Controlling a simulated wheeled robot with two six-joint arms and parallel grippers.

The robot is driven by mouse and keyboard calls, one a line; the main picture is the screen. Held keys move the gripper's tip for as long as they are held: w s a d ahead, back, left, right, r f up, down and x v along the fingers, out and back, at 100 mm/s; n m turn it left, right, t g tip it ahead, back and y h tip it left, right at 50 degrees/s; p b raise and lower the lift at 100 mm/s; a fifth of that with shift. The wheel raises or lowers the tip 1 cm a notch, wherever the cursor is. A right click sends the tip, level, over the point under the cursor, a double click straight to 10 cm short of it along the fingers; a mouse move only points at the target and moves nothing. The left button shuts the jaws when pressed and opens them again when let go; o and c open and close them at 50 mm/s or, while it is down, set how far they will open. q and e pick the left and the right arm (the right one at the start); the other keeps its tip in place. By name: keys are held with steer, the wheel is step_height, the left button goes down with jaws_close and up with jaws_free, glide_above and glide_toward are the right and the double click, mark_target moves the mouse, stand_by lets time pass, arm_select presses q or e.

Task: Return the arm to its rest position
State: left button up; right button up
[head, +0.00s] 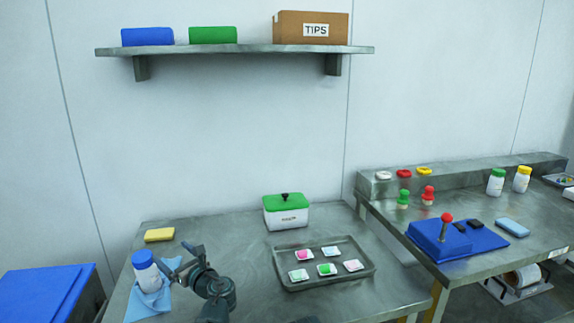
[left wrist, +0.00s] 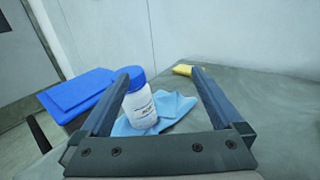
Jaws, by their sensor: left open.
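My left gripper (head: 179,261) is over the left part of the metal table in the head view. It is open, and its two fingers (left wrist: 163,100) show apart in the left wrist view. A white bottle with a blue cap (head: 148,275) stands on a light blue cloth (head: 161,300), just left of the gripper. In the left wrist view the bottle (left wrist: 139,108) shows beside the left finger, partly covered by it; I cannot tell if they touch. My right gripper is not in view.
A yellow sponge (head: 159,235) lies behind the bottle. A green-lidded box (head: 286,213) and a tray (head: 364,277) with several small packets stand to the right. A blue bin (head: 45,295) is at the left. A second table (head: 497,263) holds a blue joystick base (head: 430,238).

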arm_select(q)
step_height(320, 180, up, 7)
steer(key=w+m+t+h+p, duration=0.1)
steer(key=m+t+h+p, duration=0.3)
steer(key=h+p, duration=0.2)
steer(key=shift+w+d+m+t+p, duration=0.3)
steer(key=shift+m+p, duration=0.1)
steer(key=shift+p, duration=0.05)
